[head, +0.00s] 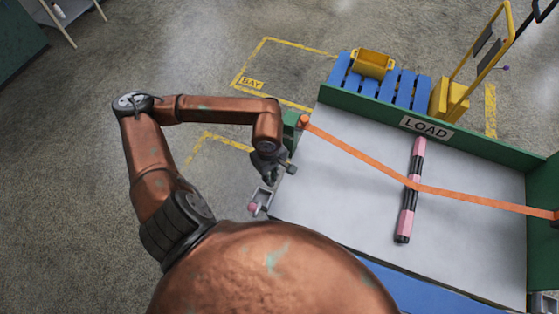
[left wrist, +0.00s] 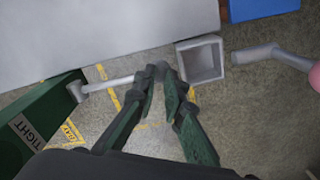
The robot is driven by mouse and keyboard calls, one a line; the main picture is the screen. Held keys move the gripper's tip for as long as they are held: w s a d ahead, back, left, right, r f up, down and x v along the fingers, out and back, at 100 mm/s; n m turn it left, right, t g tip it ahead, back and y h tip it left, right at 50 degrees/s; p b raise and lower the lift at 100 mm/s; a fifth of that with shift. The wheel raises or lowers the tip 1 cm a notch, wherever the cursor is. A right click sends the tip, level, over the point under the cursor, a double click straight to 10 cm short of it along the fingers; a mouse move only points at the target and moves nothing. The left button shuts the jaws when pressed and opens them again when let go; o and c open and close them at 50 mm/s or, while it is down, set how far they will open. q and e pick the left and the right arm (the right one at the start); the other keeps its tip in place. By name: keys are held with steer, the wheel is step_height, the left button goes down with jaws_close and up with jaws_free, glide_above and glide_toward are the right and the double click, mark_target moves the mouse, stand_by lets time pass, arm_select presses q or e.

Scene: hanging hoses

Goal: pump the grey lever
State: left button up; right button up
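The grey lever (left wrist: 108,84) is a thin pale rod in the left wrist view. It runs from a pivot on a green housing (left wrist: 40,122) marked TIGHT to my left gripper (left wrist: 164,74). The dark green fingers come together at the lever's far end and appear shut on it; they hide the tip. In the head view my left gripper (head: 269,179) is small, beside the left edge of the grey load bed (head: 330,190). The lever is hard to make out there. My right gripper is not in view.
A square grey tube (left wrist: 201,60) and a grey bar (left wrist: 258,54) with a pink knob (left wrist: 316,76) are close by. An orange strap (head: 360,157) crosses a pink-and-black roll (head: 408,196) on the bed. A blue pallet (head: 390,82) stands behind. Floor to the left is clear.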

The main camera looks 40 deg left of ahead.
arm_select(q)
steer(key=shift+f, duration=0.55)
steer(key=shift+w+r+p, duration=0.1)
steer(key=shift+r+p, duration=0.3)
steer(key=shift+r, duration=0.8)
steer(key=shift+w+a+r+p, duration=0.1)
steer(key=shift+r+p, duration=0.55)
steer(key=shift+r, duration=0.95)
steer(key=r, duration=0.1)
steer(key=w+r, duration=0.1)
steer(key=w+r+p, duration=0.1)
steer(key=r, duration=0.1)
steer(key=shift+a, duration=0.3)
step_height(320, 180, up, 5)
steer(key=shift+r+p, duration=0.1)
steer(key=shift+p, duration=1.15)
